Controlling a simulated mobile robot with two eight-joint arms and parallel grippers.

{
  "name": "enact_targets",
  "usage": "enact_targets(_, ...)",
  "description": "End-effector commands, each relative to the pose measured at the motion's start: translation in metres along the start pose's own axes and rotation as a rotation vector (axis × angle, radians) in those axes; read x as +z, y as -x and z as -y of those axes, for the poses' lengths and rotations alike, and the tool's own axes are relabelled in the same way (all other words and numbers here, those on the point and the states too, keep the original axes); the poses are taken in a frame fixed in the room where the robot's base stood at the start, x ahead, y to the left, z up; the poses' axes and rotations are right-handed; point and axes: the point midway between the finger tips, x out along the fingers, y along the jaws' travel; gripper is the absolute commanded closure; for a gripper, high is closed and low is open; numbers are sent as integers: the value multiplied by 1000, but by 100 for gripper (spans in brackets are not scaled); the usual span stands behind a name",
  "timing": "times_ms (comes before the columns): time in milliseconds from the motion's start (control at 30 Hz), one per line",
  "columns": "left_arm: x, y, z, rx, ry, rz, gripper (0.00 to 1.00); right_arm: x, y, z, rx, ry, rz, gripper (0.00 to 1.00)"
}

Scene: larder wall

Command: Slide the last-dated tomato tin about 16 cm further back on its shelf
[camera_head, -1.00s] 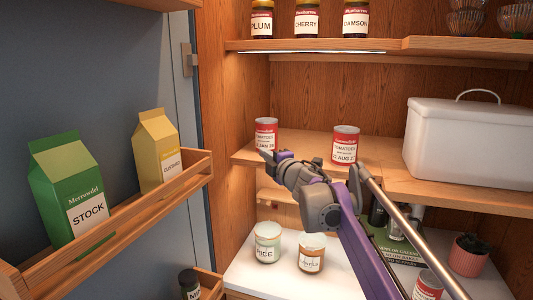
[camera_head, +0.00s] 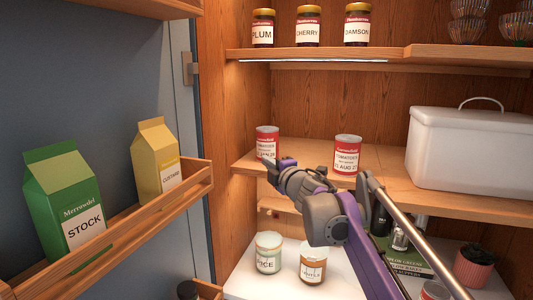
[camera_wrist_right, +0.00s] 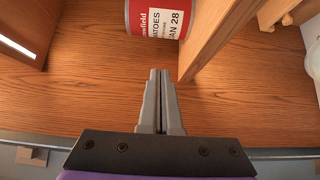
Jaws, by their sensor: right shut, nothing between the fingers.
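The tomato tin marked JAN 28 (camera_head: 267,141) stands upright at the left of the middle shelf, red and white. Its label also shows at the top of the right wrist view (camera_wrist_right: 160,20). A second tomato tin marked AUG 27 (camera_head: 347,153) stands to its right on the same shelf. My right gripper (camera_head: 270,167) is shut and empty, in front of the JAN 28 tin. In the wrist view its fingertips (camera_wrist_right: 159,72) point at the tin, with a gap of bare wood between. The left gripper is not in view.
The middle shelf (camera_head: 306,152) is bare between the tins. A white lidded bin (camera_head: 470,150) stands on its right. Jam jars (camera_head: 307,26) stand above and two jars (camera_head: 269,252) below. A door rack (camera_head: 150,215) with cartons is at the left.

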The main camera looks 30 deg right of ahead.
Motion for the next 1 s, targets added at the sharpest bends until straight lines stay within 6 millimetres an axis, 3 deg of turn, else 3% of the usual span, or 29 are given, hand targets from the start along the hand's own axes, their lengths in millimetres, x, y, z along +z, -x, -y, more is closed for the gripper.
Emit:
enact_targets(200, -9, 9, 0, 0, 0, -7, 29, 0, -46, -2, 1, 0, -2, 100)
enact_targets(400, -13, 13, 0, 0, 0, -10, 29, 20, -67, -2, 1, 1, 2, 100)
enact_targets(1000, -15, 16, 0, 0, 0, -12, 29, 31, -78, -1, 1, 1, 1, 100)
